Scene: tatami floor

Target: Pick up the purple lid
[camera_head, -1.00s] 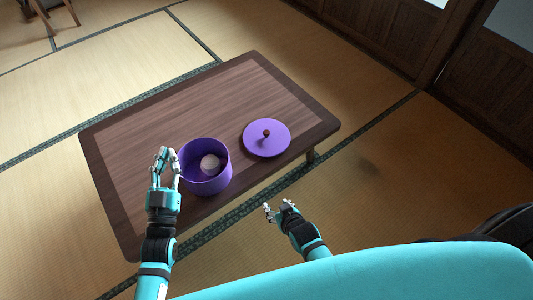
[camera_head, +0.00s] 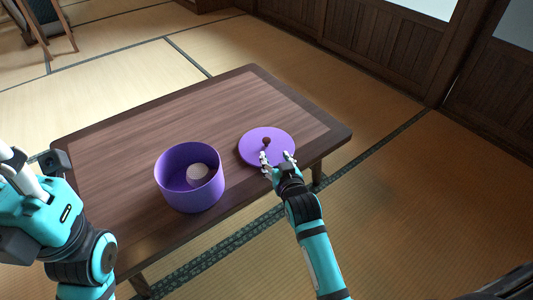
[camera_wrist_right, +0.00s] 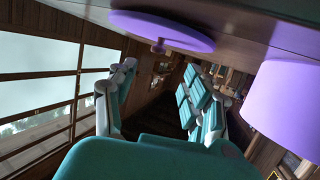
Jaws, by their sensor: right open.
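The purple lid (camera_head: 255,137) lies flat on the low wooden table, a small dark red knob (camera_head: 267,142) at its middle. The lid (camera_wrist_right: 160,27) and its knob also show in the right wrist view. My right gripper (camera_head: 277,158) is open and empty at the lid's near edge, with its fingers on the near side of the knob. I cannot tell whether it touches the lid. The left arm fills the lower left of the head view; its fingertips are not clearly seen.
A purple round pot (camera_head: 190,190) with a whitish round thing (camera_head: 198,175) inside stands on the table (camera_head: 180,110), left of the lid. The table's back part is clear. Wooden wall panels (camera_head: 370,45) stand beyond the tatami floor.

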